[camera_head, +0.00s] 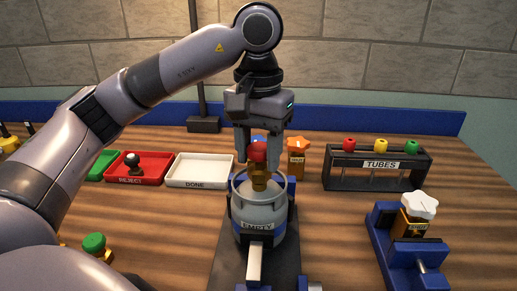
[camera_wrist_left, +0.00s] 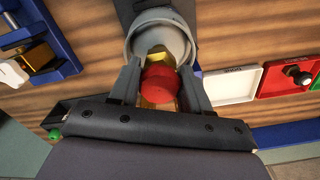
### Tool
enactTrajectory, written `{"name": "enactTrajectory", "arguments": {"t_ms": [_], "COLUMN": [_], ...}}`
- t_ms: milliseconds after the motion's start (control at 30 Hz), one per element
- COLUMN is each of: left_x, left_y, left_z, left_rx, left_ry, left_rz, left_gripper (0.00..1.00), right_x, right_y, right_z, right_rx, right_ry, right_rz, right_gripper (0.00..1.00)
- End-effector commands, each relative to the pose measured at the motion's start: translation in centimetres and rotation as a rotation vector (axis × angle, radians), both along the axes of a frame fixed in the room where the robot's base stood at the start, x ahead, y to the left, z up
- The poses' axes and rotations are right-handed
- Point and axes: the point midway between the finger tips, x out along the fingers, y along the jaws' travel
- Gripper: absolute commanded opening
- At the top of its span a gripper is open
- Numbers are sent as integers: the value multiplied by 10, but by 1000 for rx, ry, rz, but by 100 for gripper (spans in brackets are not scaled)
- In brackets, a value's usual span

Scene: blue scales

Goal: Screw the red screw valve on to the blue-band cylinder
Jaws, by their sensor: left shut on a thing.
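The blue-band cylinder (camera_head: 259,217) is a grey bottle labelled EMPTY, upright in a dark and blue clamp holder at the front middle. It also shows in the left wrist view (camera_wrist_left: 143,22). The red screw valve has a red knob (camera_head: 258,152) and a brass body (camera_head: 260,178). It stands at the cylinder's top opening, inside the collar; whether its thread is engaged is hidden. My left gripper (camera_head: 257,151) points down and is shut on the red knob. In the left wrist view its fingers lie on both sides of the knob (camera_wrist_left: 160,84). My right gripper is not in view.
A red REJECT tray (camera_head: 153,181) with a black-knobbed part and a white DONE tray (camera_head: 186,184) stand left. The TUBES rack (camera_head: 345,182) stands right. A blue fixture (camera_head: 381,239) holds a white-knobbed valve (camera_head: 419,205). An orange-knobbed valve (camera_head: 297,162) stands behind the cylinder.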

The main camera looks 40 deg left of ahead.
Motion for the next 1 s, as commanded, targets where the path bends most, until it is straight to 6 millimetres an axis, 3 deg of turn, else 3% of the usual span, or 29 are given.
{"name": "enactTrajectory", "arguments": {"t_ms": [733, 767, 833, 1000], "left_x": [0, 0, 0, 0], "left_y": [0, 0, 0, 0], "left_z": [-19, -18, -18, -18], "left_rx": [-1, -1, -1, 0], "left_ry": [-1, -2, -1, -1], "left_rz": [0, 0, 0, 0], "left_gripper": [6, 54, 76, 77], "right_x": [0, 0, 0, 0], "right_y": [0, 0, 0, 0], "right_z": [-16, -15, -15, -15], "right_rx": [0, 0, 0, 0], "right_ry": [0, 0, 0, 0], "right_rz": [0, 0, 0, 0], "right_gripper": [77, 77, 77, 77]}}
